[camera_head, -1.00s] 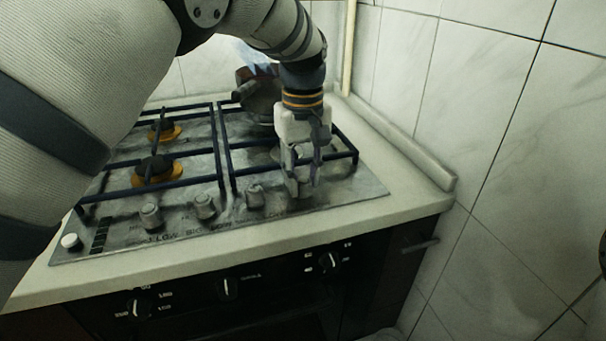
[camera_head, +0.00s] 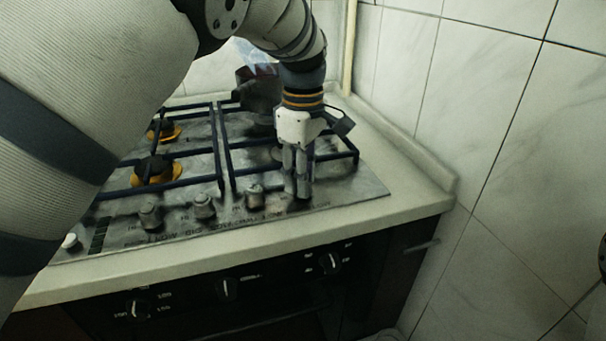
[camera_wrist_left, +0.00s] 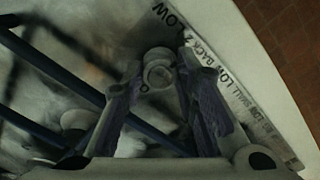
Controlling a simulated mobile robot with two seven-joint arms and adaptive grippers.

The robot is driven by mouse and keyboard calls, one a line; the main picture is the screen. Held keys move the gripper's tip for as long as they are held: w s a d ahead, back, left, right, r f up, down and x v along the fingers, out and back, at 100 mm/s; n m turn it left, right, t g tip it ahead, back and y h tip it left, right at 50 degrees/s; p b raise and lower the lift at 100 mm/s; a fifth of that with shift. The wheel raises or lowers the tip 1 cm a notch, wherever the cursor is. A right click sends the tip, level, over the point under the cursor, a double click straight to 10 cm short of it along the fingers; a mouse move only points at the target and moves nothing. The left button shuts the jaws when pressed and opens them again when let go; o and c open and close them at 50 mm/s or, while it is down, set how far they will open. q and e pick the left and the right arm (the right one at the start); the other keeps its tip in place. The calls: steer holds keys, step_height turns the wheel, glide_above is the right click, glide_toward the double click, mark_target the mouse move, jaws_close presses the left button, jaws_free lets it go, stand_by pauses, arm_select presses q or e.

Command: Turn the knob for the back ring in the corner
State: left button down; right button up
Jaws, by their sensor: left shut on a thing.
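My left gripper (camera_head: 297,192) points down at the front right of the gas hob (camera_head: 352,192). It is shut on the rightmost grey knob, which its fingers hide in the head view. In the left wrist view that round knob (camera_wrist_left: 158,75) shows between the two fingers of my left gripper (camera_wrist_left: 160,66), beside printed lettering on the panel. Three other knobs stand to the left in the head view: one close by (camera_head: 255,196), a middle one (camera_head: 204,206) and a far-left one (camera_head: 150,215). My right gripper is not in view.
Dark pan-support bars (camera_head: 222,150) rise over the burners behind the knobs. A dark pot (camera_head: 258,92) stands at the back, partly hidden by my arm. A tiled wall (camera_head: 480,120) closes the right side. Oven knobs (camera_head: 329,263) sit below the worktop edge (camera_head: 415,208).

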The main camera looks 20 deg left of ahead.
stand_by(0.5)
arm_select(q)
steer(key=c, duration=1.2)
jaws_free()
steer(key=shift+c, duration=0.2)
step_height(320, 180, up, 12)
